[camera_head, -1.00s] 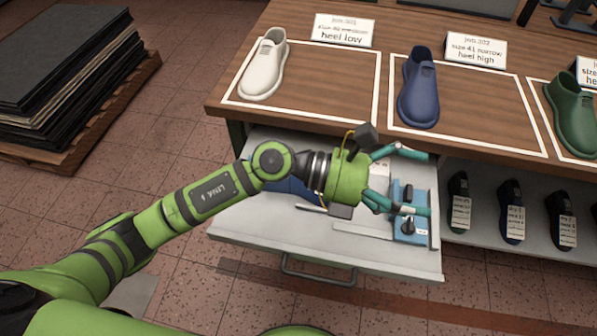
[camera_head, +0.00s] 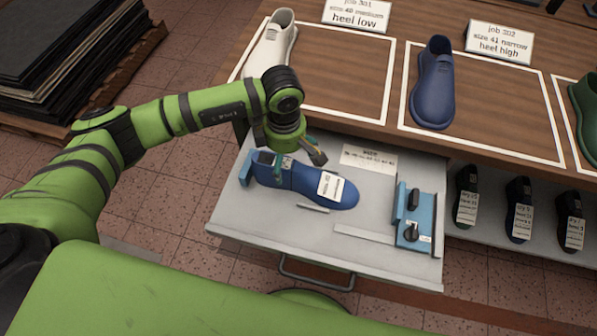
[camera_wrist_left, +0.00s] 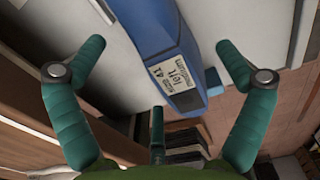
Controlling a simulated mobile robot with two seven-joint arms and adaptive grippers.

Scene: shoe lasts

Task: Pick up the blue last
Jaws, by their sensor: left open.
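The blue last (camera_head: 300,182) lies on its side or sole in the open drawer, with a white label on its front part and another near its heel end. It also shows in the left wrist view (camera_wrist_left: 155,30), with a label reading size 41, left, medium. My left gripper (camera_head: 297,157) points down over the heel end of the last. In the left wrist view the teal fingers (camera_wrist_left: 163,72) are spread wide, with the last between them and no clear contact. My right gripper is not in view.
The drawer (camera_head: 260,235) also holds a blue fixture (camera_head: 414,215) with black knobs at right and a paper card (camera_head: 368,158) at the back. Above is a wooden table (camera_head: 400,50) with white, navy and green shoes. Dark lasts (camera_head: 467,195) stand on a shelf at right.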

